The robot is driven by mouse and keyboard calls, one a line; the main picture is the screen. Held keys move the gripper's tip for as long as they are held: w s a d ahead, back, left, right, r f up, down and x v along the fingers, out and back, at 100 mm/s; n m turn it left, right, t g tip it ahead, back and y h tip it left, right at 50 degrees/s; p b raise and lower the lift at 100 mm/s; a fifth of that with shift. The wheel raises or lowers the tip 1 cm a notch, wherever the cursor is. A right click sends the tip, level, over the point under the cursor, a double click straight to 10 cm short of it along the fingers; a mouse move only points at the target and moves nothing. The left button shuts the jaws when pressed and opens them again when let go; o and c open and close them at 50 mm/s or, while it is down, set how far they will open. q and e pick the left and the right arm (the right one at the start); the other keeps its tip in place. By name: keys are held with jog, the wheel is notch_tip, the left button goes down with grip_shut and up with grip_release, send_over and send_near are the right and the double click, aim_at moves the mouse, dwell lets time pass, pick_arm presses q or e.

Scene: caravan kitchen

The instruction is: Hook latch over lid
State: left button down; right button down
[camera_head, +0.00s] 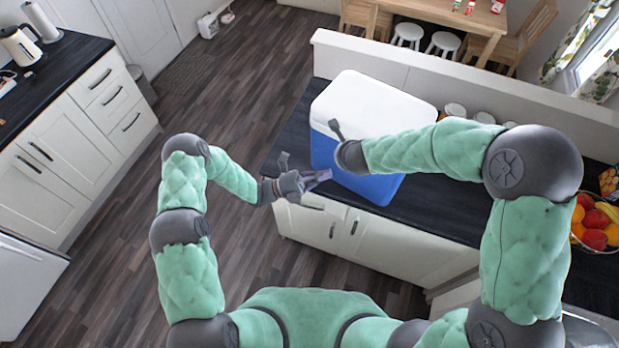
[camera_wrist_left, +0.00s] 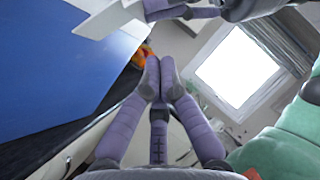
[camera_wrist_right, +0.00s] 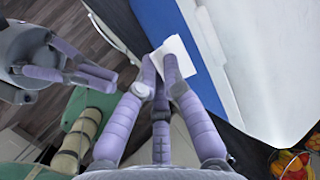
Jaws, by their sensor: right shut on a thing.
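The blue cooler (camera_head: 330,150) with its white lid (camera_head: 375,108) stands on the dark counter; the lid is down on the body. In the right wrist view, my right gripper (camera_wrist_right: 160,65) is shut on the white latch (camera_wrist_right: 176,46) at the blue front wall, just below the lid's edge. The latch (camera_wrist_left: 104,16) also shows at the top of the left wrist view. In the head view, the right hand largely hides it. My left gripper (camera_head: 318,178) is in front of the cooler, apart from it. In the left wrist view its fingertips (camera_wrist_left: 160,72) are together, with nothing between them.
White cabinets (camera_head: 345,240) lie under the counter (camera_head: 425,205). A fruit bowl (camera_head: 596,224) stands at the right, and several white canisters (camera_head: 455,110) stand behind the cooler. A low white wall (camera_head: 400,65) closes off the back. The floor (camera_head: 220,95) to the left is clear.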

pick_arm(q)
jog(key=w+d+r, duration=0.2)
jog(key=w+d, duration=0.1)
jog(key=shift+w+r, duration=0.1)
jog(key=shift+r, duration=0.1)
pick_arm(e)
jog(key=shift+w+r, duration=0.15)
jog(key=shift+r, duration=0.05)
pick_arm(q)
jog(key=shift+w, duration=0.1)
